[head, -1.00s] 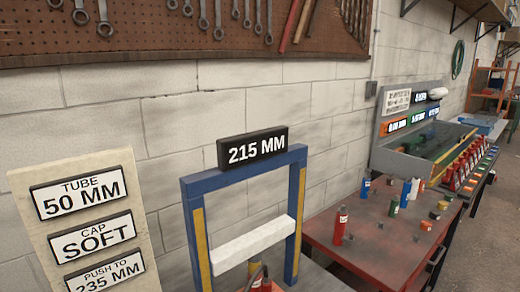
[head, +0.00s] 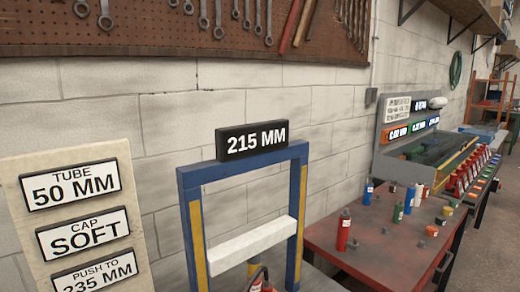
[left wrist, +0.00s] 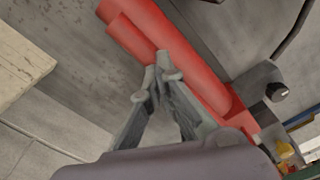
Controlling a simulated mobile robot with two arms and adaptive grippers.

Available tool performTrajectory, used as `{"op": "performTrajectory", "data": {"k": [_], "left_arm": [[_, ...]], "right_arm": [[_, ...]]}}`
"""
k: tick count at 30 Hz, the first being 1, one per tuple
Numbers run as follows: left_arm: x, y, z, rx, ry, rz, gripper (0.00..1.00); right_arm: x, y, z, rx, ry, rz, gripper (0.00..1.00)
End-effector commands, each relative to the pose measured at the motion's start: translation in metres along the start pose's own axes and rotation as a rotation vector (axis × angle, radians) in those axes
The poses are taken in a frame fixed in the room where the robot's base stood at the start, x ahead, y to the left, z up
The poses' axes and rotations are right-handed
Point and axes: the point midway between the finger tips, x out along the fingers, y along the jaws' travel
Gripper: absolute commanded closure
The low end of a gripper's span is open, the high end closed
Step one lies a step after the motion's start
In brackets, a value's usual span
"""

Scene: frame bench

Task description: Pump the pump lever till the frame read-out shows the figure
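The frame read-out (head: 251,141) shows 215 MM on top of the blue press frame (head: 297,215). A white crossbar (head: 249,247) spans the frame. A board at the left carries a plate (head: 95,272) reading PUSH TO 235 MM, partly cut off. Red pump parts (head: 262,287) with a dark hose show at the bottom edge. In the left wrist view my left gripper (left wrist: 160,78) has its fingertips together, beside or over a long red cylindrical body (left wrist: 175,60). I see nothing clearly between the tips. I cannot pick out the pump lever. My right gripper is not in view.
Plates reading TUBE 50 MM (head: 70,186) and CAP SOFT (head: 83,233) are above the push plate. A red-topped bench (head: 375,240) with bottles stands at the right. A tool board (head: 180,35) hangs on the wall.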

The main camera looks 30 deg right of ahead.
Motion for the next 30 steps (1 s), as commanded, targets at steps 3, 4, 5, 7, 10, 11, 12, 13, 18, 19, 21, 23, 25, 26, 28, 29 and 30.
{"op": "performTrajectory", "data": {"k": [3,4,5,7,10,11,12,13,18,19,21,23,25,26,28,29,30], "left_arm": [[-0.009,0.0,-0.001,-0.001,0.002,0.0,1.0],[-0.012,0.0,-0.001,-0.001,0.002,0.0,1.0],[-0.016,0.0,-0.001,-0.001,0.002,0.001,1.0],[-0.026,0.0,-0.001,-0.001,0.002,0.002,1.0],[-0.041,0.0,0.0,0.0,0.001,0.002,1.0],[-0.045,0.0,0.0,0.0,0.001,0.002,1.0],[-0.051,0.0,0.0,0.0,0.0,0.002,1.0],[-0.055,0.0,0.0,0.001,0.0,0.002,1.0],[-0.079,0.001,0.0,0.001,0.0,0.004,1.0],[-0.083,0.001,0.0,0.001,0.0,0.003,1.0],[-0.088,0.0,0.0,0.0,0.0,0.002,1.0],[-0.089,0.0,0.0,0.001,0.0,0.001,1.0],[-0.088,0.0,0.0,0.001,0.0,0.001,1.0],[-0.087,0.0,0.0,0.0,0.0,0.001,1.0],[-0.087,0.0,0.0,0.0,0.0,0.002,1.0],[-0.087,0.0,0.0,0.0,0.0,0.002,1.0],[-0.087,0.0,0.0,0.0,0.0,0.002,1.0]], "right_arm": [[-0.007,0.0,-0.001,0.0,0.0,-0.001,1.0],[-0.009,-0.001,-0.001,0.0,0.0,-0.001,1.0],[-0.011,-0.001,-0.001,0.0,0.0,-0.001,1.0],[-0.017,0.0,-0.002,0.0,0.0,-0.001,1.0],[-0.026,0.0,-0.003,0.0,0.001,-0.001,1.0],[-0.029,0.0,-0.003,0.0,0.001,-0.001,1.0],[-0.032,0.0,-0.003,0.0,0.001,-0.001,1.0],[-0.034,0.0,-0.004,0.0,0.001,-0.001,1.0],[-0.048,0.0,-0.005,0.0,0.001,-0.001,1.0],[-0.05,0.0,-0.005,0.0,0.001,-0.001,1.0],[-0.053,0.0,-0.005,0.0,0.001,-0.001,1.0],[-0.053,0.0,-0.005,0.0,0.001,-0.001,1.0],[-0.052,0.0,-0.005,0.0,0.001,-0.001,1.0],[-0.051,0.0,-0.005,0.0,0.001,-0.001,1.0],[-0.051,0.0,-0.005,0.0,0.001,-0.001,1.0],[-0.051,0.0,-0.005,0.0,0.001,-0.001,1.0],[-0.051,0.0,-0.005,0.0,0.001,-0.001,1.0]]}}
